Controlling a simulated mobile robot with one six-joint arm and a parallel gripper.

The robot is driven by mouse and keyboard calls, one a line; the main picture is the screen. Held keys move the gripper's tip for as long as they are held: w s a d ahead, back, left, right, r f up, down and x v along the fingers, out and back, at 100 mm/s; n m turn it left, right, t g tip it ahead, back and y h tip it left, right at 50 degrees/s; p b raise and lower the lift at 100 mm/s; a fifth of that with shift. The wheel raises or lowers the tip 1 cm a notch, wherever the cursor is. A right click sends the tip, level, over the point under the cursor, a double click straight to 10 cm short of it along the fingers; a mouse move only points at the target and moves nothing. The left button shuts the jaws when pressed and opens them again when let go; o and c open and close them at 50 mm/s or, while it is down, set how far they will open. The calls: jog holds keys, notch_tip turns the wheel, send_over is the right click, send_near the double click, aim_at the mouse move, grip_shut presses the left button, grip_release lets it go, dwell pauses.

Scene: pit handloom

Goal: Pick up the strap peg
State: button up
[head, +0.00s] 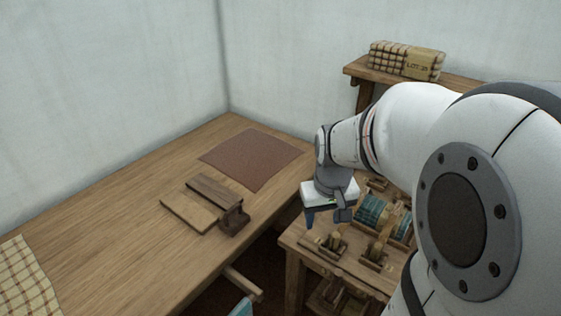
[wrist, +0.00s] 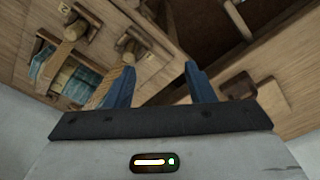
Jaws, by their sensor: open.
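My gripper (head: 323,221) hangs at the left edge of the low wooden bench, its blue fingers pointing down. In the wrist view my gripper (wrist: 160,72) is open, with nothing between its two fingers. Wooden peg-like parts in dark holders stand on the bench; one peg-like part (head: 334,240) is close to my gripper at the front. I cannot tell which of these is the strap peg. My arm hides part of the bench.
Teal-wound spools (head: 370,211) sit on the bench (head: 297,246). The large table (head: 120,240) at left holds a brown mat (head: 256,158), wooden boards (head: 190,213), a dark wooden block (head: 235,220) and checked cloth (head: 25,280). A shelf (head: 360,72) at back carries a checked bundle (head: 390,57).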

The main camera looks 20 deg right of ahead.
jog(key=g, duration=0.1)
send_over(336, 235)
jog(key=shift+m, duration=0.4)
jog(key=f, duration=0.5)
jog(key=f+b, duration=0.1)
jog(key=f, duration=0.2)
jog(key=shift+w+a, duration=0.25)
jog(key=f, duration=0.7)
jog(key=shift+s+d+f, duration=0.2)
jog(key=shift+d+f, duration=0.05)
jog(key=shift+f, duration=0.05)
jog(key=shift+c, duration=0.2)
jog(key=c, duration=1)
